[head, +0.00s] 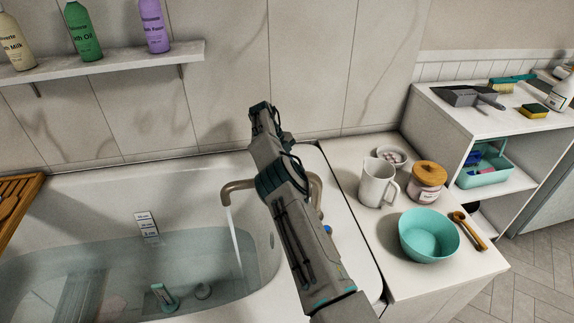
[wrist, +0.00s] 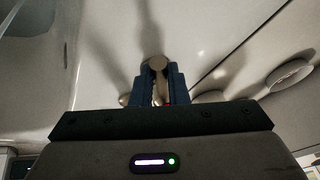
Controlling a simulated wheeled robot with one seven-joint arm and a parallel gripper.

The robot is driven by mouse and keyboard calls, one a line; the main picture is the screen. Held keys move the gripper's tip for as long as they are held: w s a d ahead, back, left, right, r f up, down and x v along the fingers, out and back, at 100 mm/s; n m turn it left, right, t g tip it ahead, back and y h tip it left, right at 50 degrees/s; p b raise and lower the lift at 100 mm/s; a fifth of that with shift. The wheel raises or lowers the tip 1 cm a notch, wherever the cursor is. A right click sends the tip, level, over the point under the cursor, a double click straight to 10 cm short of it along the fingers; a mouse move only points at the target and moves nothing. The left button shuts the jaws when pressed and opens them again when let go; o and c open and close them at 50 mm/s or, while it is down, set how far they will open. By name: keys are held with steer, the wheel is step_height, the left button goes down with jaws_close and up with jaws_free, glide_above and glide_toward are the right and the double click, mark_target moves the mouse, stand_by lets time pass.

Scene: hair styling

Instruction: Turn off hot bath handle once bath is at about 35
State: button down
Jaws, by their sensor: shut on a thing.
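My gripper (wrist: 160,80) is in the wrist view, its blue fingers shut around a beige metal handle (wrist: 153,62). A small red mark shows between the fingers, so this looks like the hot handle. In the head view my arm hides the gripper and this handle. The curved spout (head: 240,186) pours a stream of water (head: 237,243) into the bathtub (head: 95,185). A blue mark (head: 327,230) shows right of my arm, likely on the cold handle. A small teal-and-white device (head: 164,296), possibly a thermometer, is in the water; its reading is too small to read.
A white level marker (head: 147,225) is on the tub wall. Right of the tub, a counter holds a white pitcher (head: 378,182), a lidded jar (head: 427,182) and a teal bowl (head: 428,235). A shelf (head: 110,67) with bottles is on the wall. A wooden rack (head: 17,197) lies at the left.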

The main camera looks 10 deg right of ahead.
steer(key=c, duration=1.4)
jaws_free()
steer(key=shift+d, duration=0.1)
step_height(320, 180, up, 4)
steer(key=shift+r, duration=0.2)
steer(key=shift+s+d+r, duration=0.4)
steer(key=shift+s+d, duration=0.2)
steer(key=shift+d, duration=0.25)
steer(key=s+d+r, duration=0.5)
steer(key=d, duration=0.3)
steer(key=shift+r, duration=0.4)
steer(key=shift+s, duration=0.1)
